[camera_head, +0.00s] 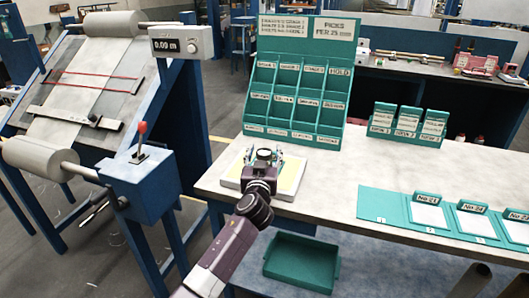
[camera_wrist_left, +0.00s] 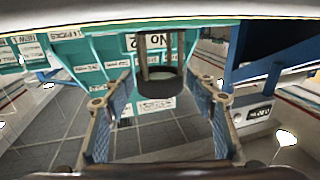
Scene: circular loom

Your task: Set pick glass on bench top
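The pick glass (camera_head: 264,154), a small dark round lens ring, shows over the white and yellow pad at the bench's front left. The pick glass's base is hidden in the head view. The pale bench top (camera_head: 335,168) lies around the pad. My right gripper is not in view.
A green compartment rack (camera_head: 297,100) stands behind the pad. Small green card holders (camera_head: 408,122) stand at the back right, and a green numbered board (camera_head: 385,205) lies at the right. A green tray (camera_head: 301,262) sits below the bench. The bench between rack and board is clear.

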